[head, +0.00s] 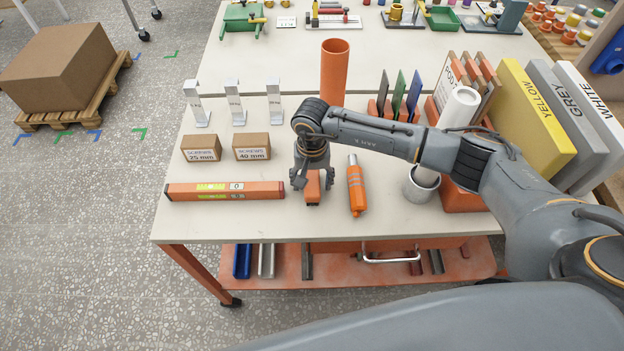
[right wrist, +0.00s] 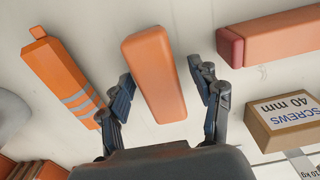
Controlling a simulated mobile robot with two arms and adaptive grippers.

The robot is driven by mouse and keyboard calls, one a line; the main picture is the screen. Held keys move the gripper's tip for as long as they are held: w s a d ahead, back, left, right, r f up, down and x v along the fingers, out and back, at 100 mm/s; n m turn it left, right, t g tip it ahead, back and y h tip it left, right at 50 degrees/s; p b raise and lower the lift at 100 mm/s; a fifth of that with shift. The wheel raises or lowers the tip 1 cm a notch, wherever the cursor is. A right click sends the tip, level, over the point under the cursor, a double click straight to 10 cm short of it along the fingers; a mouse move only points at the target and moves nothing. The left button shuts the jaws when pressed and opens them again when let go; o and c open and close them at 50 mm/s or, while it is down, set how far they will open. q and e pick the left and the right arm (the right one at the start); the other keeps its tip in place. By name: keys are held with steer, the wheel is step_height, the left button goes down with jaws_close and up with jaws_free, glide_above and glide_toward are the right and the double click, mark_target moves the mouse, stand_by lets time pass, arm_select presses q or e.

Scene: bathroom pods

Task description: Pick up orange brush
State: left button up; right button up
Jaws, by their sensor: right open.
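A plain orange block-shaped thing (head: 313,190), seemingly the orange brush, lies on the pale worktop near its front edge; no bristles show. In the right wrist view the orange brush (right wrist: 155,75) lies lengthwise between the two fingers. My right gripper (head: 312,182) is above it, pointing down, with a finger on each side. In the right wrist view the gripper (right wrist: 160,92) is open, with gaps beside the brush. The brush's far part is hidden under the gripper in the head view. My left gripper is out of view.
An orange tool with grey stripes (head: 356,187) lies close to the right. An orange spirit level (head: 222,191) lies to the left. Two screw boxes (head: 251,147) and an orange tube (head: 334,70) stand behind. Bare worktop lies in front.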

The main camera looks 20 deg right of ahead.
steer(key=c, duration=1.3)
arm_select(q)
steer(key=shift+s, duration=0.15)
arm_select(e)
steer(key=shift+r, duration=0.5)
arm_select(q)
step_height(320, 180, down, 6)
steer(key=b, duration=0.6)
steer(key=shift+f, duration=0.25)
arm_select(e)
steer(key=s+d+r+n, duration=0.3)
steer(key=s+d+r, duration=0.1)
steer(key=s+r, duration=0.7)
steer(key=shift+s+r, duration=0.35)
steer(key=shift+s, duration=1.1)
